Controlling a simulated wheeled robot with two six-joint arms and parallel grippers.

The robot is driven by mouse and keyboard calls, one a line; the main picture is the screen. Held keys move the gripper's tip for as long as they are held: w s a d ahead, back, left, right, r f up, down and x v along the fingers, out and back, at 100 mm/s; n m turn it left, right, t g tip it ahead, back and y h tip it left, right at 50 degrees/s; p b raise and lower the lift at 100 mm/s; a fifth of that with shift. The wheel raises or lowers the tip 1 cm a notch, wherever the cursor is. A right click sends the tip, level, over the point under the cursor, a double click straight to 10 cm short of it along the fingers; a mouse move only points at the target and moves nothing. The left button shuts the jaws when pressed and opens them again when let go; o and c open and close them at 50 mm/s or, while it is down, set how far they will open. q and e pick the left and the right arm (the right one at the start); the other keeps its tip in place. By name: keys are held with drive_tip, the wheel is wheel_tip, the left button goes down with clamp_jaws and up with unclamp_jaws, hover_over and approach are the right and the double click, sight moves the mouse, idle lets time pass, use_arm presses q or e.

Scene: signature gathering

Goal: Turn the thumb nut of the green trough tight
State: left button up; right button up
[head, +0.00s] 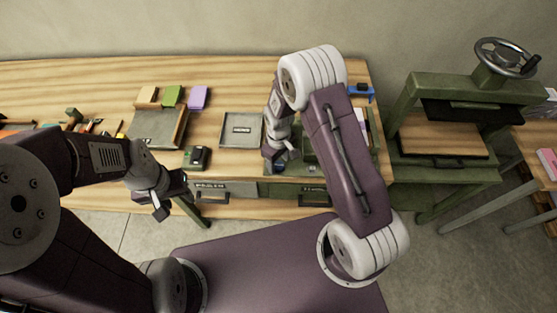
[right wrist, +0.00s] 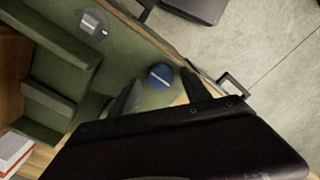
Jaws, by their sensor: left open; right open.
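The green trough (right wrist: 60,48) fills the upper left of the right wrist view. It also shows in the head view (head: 306,160), partly hidden by my right arm. A round blue thumb nut (right wrist: 161,76) with a pale bar across it sits near one corner of the green surface. A grey knob (right wrist: 93,22) with a pale bar sits farther along the same edge. My right gripper (right wrist: 162,79) is open, with one finger on each side of the blue nut; contact cannot be told. My left gripper (head: 172,196) is open and empty in front of the table's edge.
A grey tray (head: 227,141) and a small dark green device (head: 197,157) lie left of the trough. A sloped stand with coloured pads (head: 172,97) is farther left. A green press (head: 440,125) with a handwheel stands right of the table.

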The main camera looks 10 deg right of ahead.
drive_tip(key=shift+s+r, duration=0.1)
drive_tip(key=shift+s, duration=0.05)
drive_tip(key=shift+c, duration=0.4)
clamp_jaws()
drive_tip(key=m, duration=0.4)
drive_tip(key=shift+m, duration=0.3)
drive_tip(key=m, duration=0.4)
drive_tip(key=shift+m+b, duration=0.3)
drive_tip(key=shift+b, duration=0.05)
drive_tip(key=m, duration=0.4)
drive_tip(key=shift+m, duration=2.4)
